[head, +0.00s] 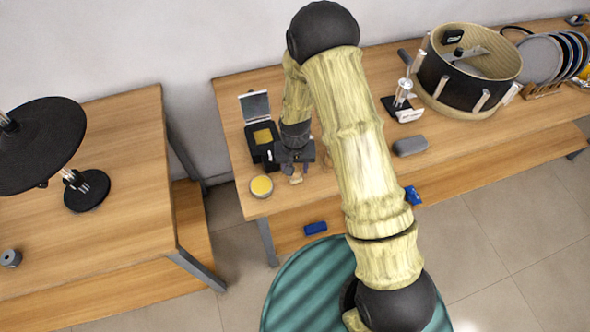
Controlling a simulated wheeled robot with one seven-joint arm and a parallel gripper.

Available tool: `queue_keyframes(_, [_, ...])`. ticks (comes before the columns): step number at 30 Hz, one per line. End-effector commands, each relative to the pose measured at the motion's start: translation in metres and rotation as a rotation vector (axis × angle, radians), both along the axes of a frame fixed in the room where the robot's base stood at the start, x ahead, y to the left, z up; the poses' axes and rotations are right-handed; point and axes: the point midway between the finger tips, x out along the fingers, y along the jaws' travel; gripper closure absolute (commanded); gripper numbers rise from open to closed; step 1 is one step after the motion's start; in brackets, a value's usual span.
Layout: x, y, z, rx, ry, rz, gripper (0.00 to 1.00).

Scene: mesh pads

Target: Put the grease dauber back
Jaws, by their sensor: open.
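My gripper (296,168) points down over the left end of the right-hand wooden table. Its jaws are open. A small tan piece (296,179) shows just below the fingers; it may be part of the grease dauber, but it is too small to tell. I cannot tell whether it touches the fingers. A round tin (261,187) with a yellow top sits left of the gripper near the table's front edge. An open black case (254,134) with a raised lid and a yellow inside stands behind the gripper, partly hidden by it.
A grey case (410,146), a small stand with a white label (404,114), a drum (465,83) and a rack of discs (555,62) stand farther right. A separate left table (110,190) holds a black cymbal pad (38,145). Blue items (315,228) lie lower down.

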Motion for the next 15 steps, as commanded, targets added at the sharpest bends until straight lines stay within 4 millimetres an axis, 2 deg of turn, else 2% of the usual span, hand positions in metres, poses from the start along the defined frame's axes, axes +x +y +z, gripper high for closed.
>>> queue_keyframes(15, [0.000, 0.000, 0.078, 0.002, -0.004, -0.001, 0.54])
